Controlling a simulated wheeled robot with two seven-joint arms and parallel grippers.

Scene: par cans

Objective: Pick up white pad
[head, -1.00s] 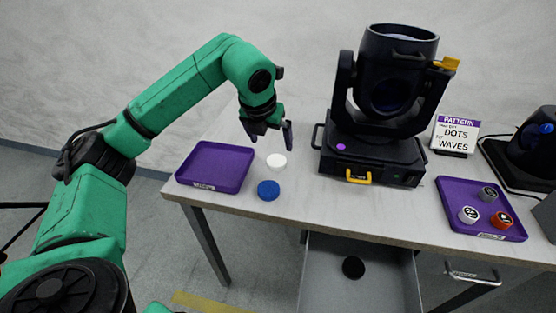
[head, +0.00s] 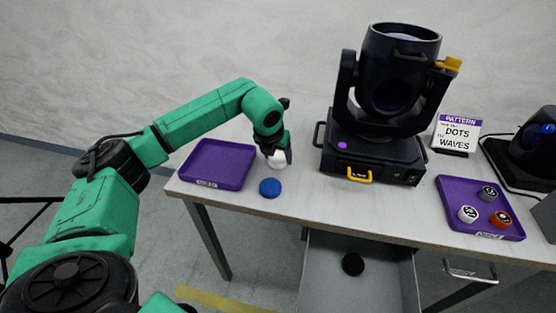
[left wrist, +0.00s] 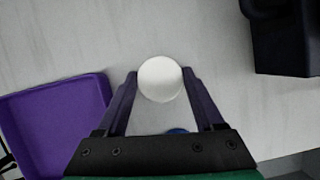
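The white pad (head: 278,160) is a small round disc on the table, between the left purple tray and the black stage light. In the left wrist view the white pad (left wrist: 160,79) lies between the tips of my left gripper (left wrist: 160,84). The fingers stand apart on either side of it, with the right tip very close to its edge; I cannot tell whether they touch it. In the head view my left gripper (head: 274,155) is down around the pad and partly hides it. My right gripper is not in view.
A blue pad (head: 270,187) lies just in front of the white one. The left purple tray (head: 218,164) is empty. The stage light (head: 372,158) stands to the right. A right purple tray (head: 480,225) holds three small pads. An open drawer (head: 330,270) holds a black disc.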

